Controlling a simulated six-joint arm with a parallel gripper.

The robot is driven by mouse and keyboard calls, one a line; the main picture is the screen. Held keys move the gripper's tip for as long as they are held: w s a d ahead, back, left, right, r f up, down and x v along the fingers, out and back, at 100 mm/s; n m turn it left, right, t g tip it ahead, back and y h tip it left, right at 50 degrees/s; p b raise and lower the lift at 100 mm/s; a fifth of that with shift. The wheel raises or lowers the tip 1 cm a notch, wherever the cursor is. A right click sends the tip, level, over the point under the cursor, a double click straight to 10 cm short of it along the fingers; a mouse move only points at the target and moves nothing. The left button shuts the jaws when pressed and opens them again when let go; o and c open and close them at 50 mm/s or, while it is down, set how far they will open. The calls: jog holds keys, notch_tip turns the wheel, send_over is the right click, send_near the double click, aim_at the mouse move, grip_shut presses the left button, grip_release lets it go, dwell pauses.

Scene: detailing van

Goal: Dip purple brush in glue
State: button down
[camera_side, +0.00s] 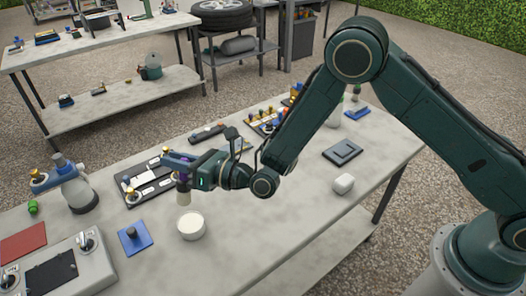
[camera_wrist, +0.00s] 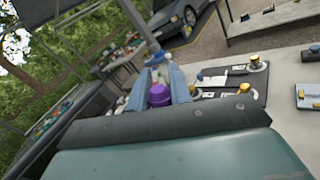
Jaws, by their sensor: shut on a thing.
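My gripper (camera_side: 180,163) is shut on the purple brush (camera_side: 183,186), which hangs roughly upright with its pale bristle end down. In the side view the brush is above and slightly behind a round white pot (camera_side: 191,226) with pale contents, likely the glue. The bristle tip shows apart from the pot's rim. In the wrist view the brush's purple end (camera_wrist: 158,95) shows between the blue-grey fingers of my gripper (camera_wrist: 163,82). The pot cannot be made out there.
A black board with white cards (camera_side: 148,190) lies behind the pot. A blue pad with a black knob (camera_side: 134,237) is to the left, beside a grey control box (camera_side: 92,278). A spray bottle (camera_side: 75,185) stands farther left.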

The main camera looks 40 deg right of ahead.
aim_at(183, 183)
jog(key=shift+f, duration=0.15)
jog(key=shift+f, duration=2.8)
jog(key=shift+f, duration=0.7)
jog(key=shift+r, duration=0.1)
dwell(0.3)
notch_tip(183, 183, up, 7)
dwell(1.1)
dwell(0.5)
jog(key=d+r+m+t+h, duration=0.1)
jog(key=d+r+m+h, duration=0.1)
jog(key=d, duration=1.1)
jog(key=w+d+r+m+t+h, duration=0.1)
jog(key=d+h, duration=0.4)
jog(key=d, duration=0.9)
jog(key=d+r+m+t+h, duration=0.1)
jog(key=d+r+m+h, duration=0.2)
jog(key=d, duration=1.1)
notch_tip(183, 183, up, 3)
jog(key=shift+w+f+m+t+h, duration=0.15)
jog(key=shift+w+m+t+h, duration=0.2)
jog(key=shift+m, duration=0.25)
